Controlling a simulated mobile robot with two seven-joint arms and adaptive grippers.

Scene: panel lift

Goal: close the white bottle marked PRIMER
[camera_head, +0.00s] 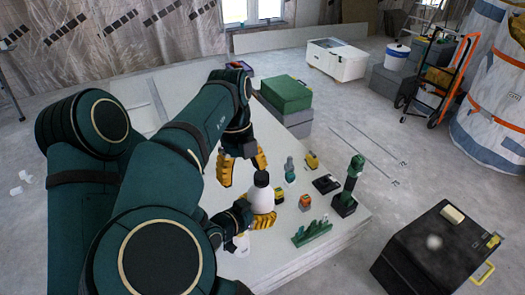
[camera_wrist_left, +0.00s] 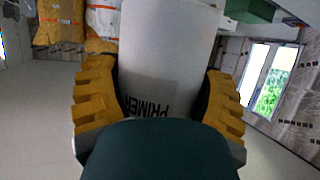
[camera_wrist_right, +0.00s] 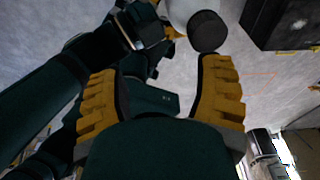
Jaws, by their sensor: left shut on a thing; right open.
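The white bottle (camera_head: 262,201) stands upright at the left part of the panel stack, with a black cap (camera_head: 261,179) on its top. My left gripper (camera_head: 252,218) is shut around the bottle's body, low down. In the left wrist view the bottle (camera_wrist_left: 165,50) fills the space between the fingers, and its PRIMER lettering reads upside down. My right gripper (camera_head: 243,168) is open and empty, behind and just left of the cap. In the right wrist view the cap (camera_wrist_right: 207,32) is beyond the right fingertip, outside the jaws. Whether the cap is tight cannot be told.
Right of the bottle on the panel stack (camera_head: 340,226) are a small orange-topped item (camera_head: 305,202), a green pegged block (camera_head: 312,233), a dark plate (camera_head: 326,184) and a tall green tool (camera_head: 351,178). A green case (camera_head: 285,94) is behind. A black box (camera_head: 432,250) stands right.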

